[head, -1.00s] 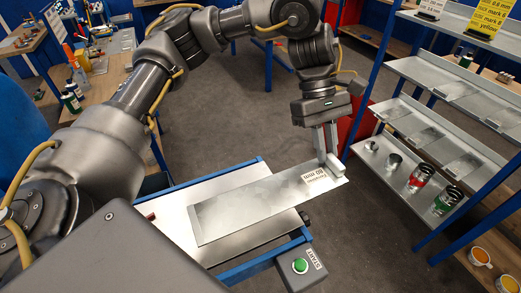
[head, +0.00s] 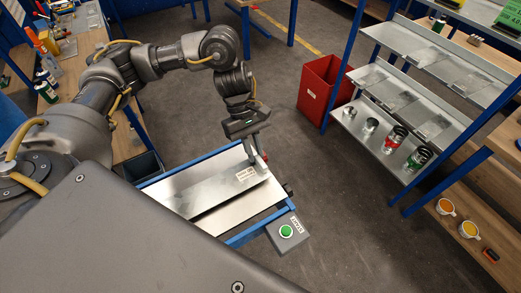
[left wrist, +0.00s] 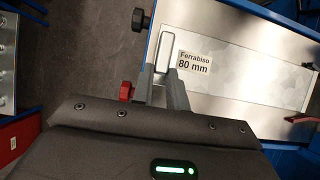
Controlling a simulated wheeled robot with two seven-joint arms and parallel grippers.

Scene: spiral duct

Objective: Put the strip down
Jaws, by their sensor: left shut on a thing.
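The strip (head: 213,191) is a long, flat sheet of bare metal with a white label reading "Ferrabiso 80 mm" near its far end. My left gripper (head: 259,162) is shut on that labelled end. The strip lies along the blue-framed metal-topped table (head: 240,213), level with its top, with a dark shadow along its near edge. I cannot tell whether it touches the top. In the left wrist view the gripper (left wrist: 166,58) pinches the edge of the strip (left wrist: 235,85) beside the label. My right gripper is not in view.
A green START button (head: 286,231) sits at the table's near corner. A red bin (head: 325,88) and a shelf rack (head: 385,140) with several cans stand to the right. Grey floor (head: 330,195) is clear between. A wooden workbench (head: 100,75) stands to the left.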

